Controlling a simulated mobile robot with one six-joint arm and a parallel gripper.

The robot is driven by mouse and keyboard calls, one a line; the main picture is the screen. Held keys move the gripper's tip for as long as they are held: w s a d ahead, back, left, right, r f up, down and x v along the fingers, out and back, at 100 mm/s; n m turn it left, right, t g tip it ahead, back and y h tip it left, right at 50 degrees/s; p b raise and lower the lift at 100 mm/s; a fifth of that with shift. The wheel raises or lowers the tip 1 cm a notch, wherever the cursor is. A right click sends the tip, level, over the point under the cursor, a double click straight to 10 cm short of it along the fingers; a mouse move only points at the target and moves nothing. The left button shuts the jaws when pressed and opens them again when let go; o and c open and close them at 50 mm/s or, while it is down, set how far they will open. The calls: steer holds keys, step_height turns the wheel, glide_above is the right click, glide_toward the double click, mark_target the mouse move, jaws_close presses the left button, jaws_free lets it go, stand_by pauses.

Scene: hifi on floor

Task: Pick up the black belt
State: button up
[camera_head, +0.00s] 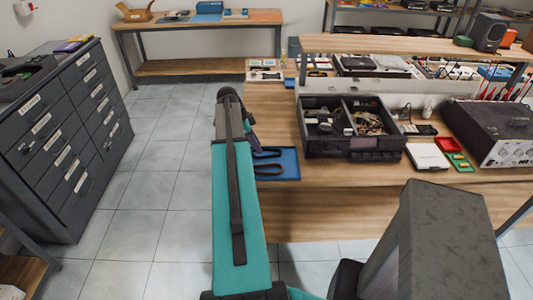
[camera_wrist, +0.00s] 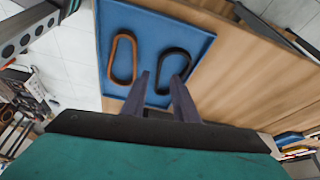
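The black belt (camera_wrist: 175,50) is a closed loop lying in a shallow blue tray (camera_wrist: 205,38), and it lies to the right of an orange-brown belt loop (camera_wrist: 112,60) in the wrist view. My gripper (camera_wrist: 160,76) is open, with its two dark fingers apart and pointing at the tray. The fingertips appear at the near end of the black loop, one to its left and one overlapping its lower right. I cannot tell how high they are above it. In the head view the tray (camera_head: 291,165) sits at the workbench's left edge, partly hidden by my arm.
The wooden workbench (camera_head: 330,200) extends right of the tray. A black open bin (camera_head: 352,142) with parts stands just behind and right of the tray. A dark drawer cabinet (camera_head: 60,150) stands at the left, with clear tiled floor between.

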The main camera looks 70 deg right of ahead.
mark_target(264, 156)
steer(key=shift+p+x, duration=1.05)
steer(key=shift+x, duration=0.4)
steer(key=shift+p+x, duration=0.3)
steer(key=shift+x, duration=0.85)
steer(key=shift+s+a, duration=0.1)
steer(key=shift+c, duration=0.6)
jaws_close()
